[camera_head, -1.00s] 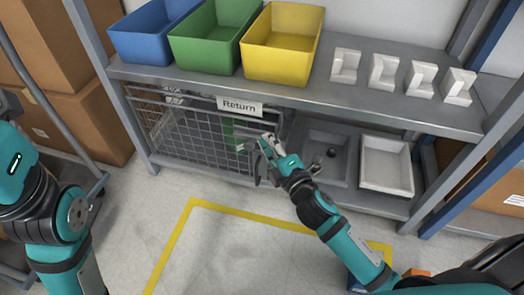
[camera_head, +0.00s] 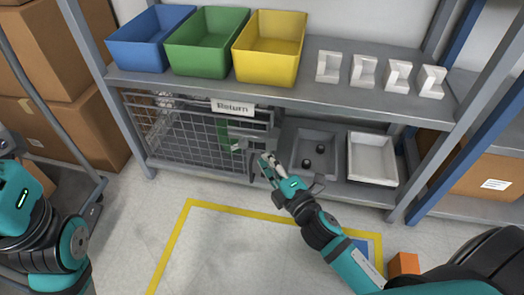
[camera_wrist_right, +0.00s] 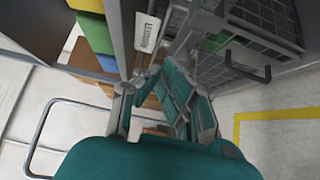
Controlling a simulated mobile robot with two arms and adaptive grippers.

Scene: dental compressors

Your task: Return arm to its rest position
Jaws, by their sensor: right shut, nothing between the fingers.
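My right arm (camera_head: 345,255) is teal and black and reaches from the lower right toward the shelf. Its gripper (camera_head: 265,166) is shut and empty, in front of the right end of the wire basket (camera_head: 190,135) marked "Return". I cannot tell whether it touches the basket. In the right wrist view, my teal wrist and finger links fill the middle, with the basket and its dark handle (camera_wrist_right: 247,66) to the right. My left arm (camera_head: 40,240) stands at the left edge, and its gripper is out of view.
Blue (camera_head: 150,40), green (camera_head: 205,42) and yellow bins (camera_head: 270,50) and several white blocks stand on the upper shelf. A grey tray (camera_head: 300,155) with dark round items and a white tray (camera_head: 372,158) are below. An orange cube (camera_head: 403,264) lies on the floor.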

